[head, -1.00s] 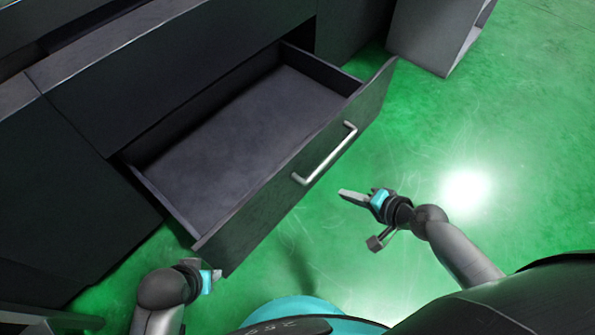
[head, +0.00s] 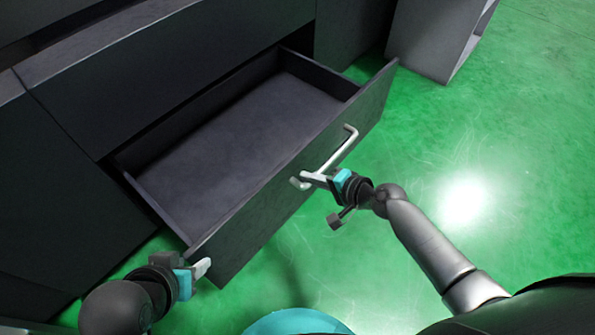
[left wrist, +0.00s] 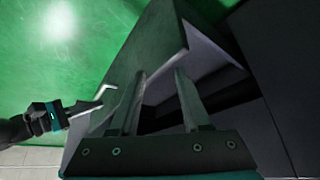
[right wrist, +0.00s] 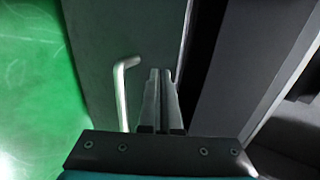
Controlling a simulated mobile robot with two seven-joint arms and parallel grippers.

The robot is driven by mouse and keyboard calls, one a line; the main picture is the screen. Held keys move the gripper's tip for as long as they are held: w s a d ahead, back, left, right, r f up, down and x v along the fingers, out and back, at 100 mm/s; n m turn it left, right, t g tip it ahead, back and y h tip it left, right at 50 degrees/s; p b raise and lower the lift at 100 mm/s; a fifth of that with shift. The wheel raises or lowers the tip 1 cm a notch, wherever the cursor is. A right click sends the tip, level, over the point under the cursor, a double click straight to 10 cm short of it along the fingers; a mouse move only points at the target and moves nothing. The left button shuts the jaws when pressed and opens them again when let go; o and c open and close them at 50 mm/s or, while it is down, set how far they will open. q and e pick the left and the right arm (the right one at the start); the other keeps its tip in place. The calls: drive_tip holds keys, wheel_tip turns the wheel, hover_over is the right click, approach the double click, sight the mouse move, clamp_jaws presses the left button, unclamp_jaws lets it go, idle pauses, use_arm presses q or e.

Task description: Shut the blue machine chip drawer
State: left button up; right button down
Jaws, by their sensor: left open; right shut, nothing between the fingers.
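The drawer (head: 235,130) is pulled well out of a dark machine cabinet and is empty. It looks dark grey, not blue. Its front panel carries a silver bar handle (head: 335,152). My right gripper (head: 303,180) is shut with nothing in it, at the near end of the handle. In the right wrist view its fingers (right wrist: 160,85) point at the front panel beside the handle (right wrist: 122,90); contact is unclear. My left gripper (head: 203,268) is open at the panel's left end. In the left wrist view its fingers (left wrist: 160,90) point toward the panel's edge (left wrist: 160,45).
The dark cabinet body (head: 150,75) stands behind the drawer. Another dark box-shaped unit (head: 430,35) stands at the top right. The green floor (head: 500,150) is clear to the right, with a bright light reflection.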

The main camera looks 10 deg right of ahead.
sight(287, 166)
drive_tip(key=shift+w+a+f, duration=0.1)
drive_tip(key=shift+w+a, duration=0.75)
drive_tip(key=shift+w, duration=0.25)
use_arm(q)
drive_tip(key=shift+w+d+f+t+h, duration=0.2)
drive_tip(key=shift+w+d+t+h, duration=0.2)
drive_tip(key=shift+w+d+t, duration=0.5)
use_arm(e)
drive_tip(key=shift+w+a, duration=0.45)
drive_tip(key=shift+w, duration=0.1)
drive_tip(key=shift+a, duration=0.1)
